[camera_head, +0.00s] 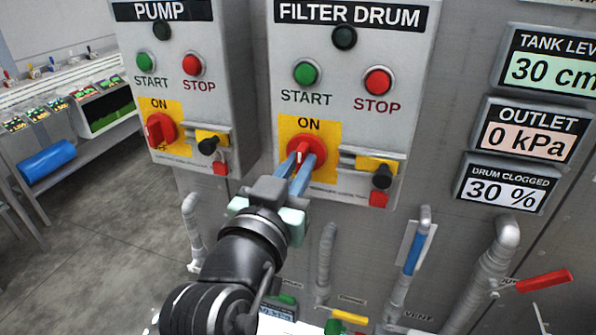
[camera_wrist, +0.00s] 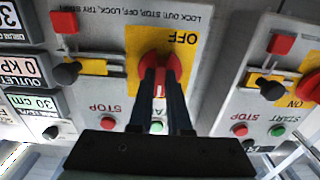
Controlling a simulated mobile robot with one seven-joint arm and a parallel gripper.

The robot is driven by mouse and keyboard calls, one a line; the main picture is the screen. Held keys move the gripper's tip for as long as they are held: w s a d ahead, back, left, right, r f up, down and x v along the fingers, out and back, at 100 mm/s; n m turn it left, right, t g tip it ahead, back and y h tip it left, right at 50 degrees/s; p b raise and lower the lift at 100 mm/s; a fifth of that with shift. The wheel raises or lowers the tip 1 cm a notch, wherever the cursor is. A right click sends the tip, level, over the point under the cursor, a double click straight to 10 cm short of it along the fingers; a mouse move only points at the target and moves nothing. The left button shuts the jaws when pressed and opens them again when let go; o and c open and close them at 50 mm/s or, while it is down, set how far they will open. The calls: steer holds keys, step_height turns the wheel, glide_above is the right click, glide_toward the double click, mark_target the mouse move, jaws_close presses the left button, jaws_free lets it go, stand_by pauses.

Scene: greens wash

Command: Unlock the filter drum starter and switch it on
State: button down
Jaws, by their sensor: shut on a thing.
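The filter drum starter (camera_head: 420,60) is a grey box with a green START button (camera_head: 306,73), a red STOP button (camera_head: 378,81) and a dark, unlit lamp (camera_head: 344,38). Its red rotary switch (camera_head: 320,146) sits on a yellow plate (camera_head: 330,128) marked ON at the top and OFF at the bottom. My gripper (camera_head: 301,166) is shut on the switch handle. The handle stands upright, its white mark toward ON in the wrist view (camera_wrist: 160,88). Right of the switch is a lock bolt with a black knob (camera_head: 381,178), a yellow strip and a red block (camera_head: 378,199).
The similar pump starter (camera_head: 215,40) stands close on the left with its own red switch (camera_head: 161,129) and bolt. Display panels (camera_head: 515,140) are on the right. Pipes (camera_head: 327,260) and a red lever (camera_head: 545,280) stand out below. A shelf with a blue roll (camera_head: 47,162) is far left.

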stand_by(0.4)
steer(key=c, duration=0.9)
jaws_free()
steer(key=shift+o, duration=0.2)
steer(key=shift+s+a, duration=0.15)
steer(key=shift+s, duration=0.3)
steer(key=p+v, duration=0.1)
steer(key=v, duration=1.1)
steer(key=shift+r, duration=0.15)
